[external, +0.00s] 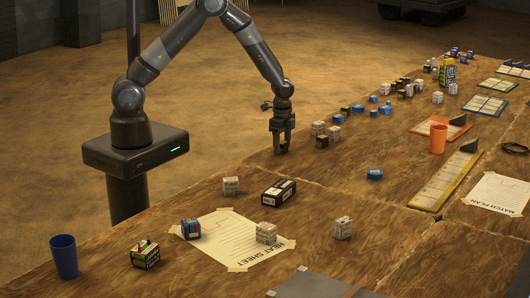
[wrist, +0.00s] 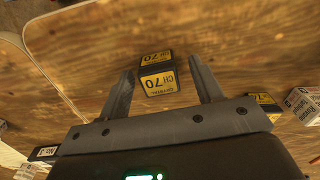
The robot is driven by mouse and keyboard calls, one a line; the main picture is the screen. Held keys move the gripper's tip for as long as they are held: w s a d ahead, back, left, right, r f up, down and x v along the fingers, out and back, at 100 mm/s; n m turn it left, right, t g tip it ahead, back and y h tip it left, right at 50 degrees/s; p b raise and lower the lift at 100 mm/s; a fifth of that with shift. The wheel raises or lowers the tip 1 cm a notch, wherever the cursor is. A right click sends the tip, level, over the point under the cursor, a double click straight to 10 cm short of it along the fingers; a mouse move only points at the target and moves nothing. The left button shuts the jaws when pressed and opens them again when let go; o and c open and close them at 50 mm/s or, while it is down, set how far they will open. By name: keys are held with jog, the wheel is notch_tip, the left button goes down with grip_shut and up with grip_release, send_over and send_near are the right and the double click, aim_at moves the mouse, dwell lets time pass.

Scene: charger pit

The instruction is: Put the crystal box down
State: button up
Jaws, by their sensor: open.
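A small black crystal box with a yellow label reading "CH 70" (wrist: 157,78) sits on the wooden table between my gripper's fingers in the wrist view. My gripper (wrist: 161,67) is open, with a visible gap between the box and each finger. In the external view my gripper (external: 283,149) points straight down, low over the table near its far left edge. I cannot make out the box between the dark fingers there.
Other small boxes stand close by, including a black and yellow one (wrist: 262,105) and a white one (wrist: 302,104). A black box (external: 278,192), the heat sheet (external: 232,245) and a blue cup (external: 63,256) are nearer the camera.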

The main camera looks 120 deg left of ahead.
aim_at(282, 143)
jog(key=c, duration=1.1)
jog(key=shift+r, duration=0.15)
jog(key=r, duration=0.4)
jog(key=shift+w+d+r, duration=0.1)
jog(key=shift+d+r, duration=0.05)
jog(key=shift+d, duration=0.05)
jog(key=d+r, duration=0.2)
jog(key=d, duration=0.1)
jog(key=w+d+r, duration=0.1)
jog(key=d+r, duration=0.1)
jog(key=d, duration=0.2)
jog(key=w+d+r, duration=0.1)
jog(key=d+r, duration=0.1)
jog(key=d, duration=0.2)
jog(key=shift+w+r, duration=0.1)
jog(key=shift+r, duration=0.1)
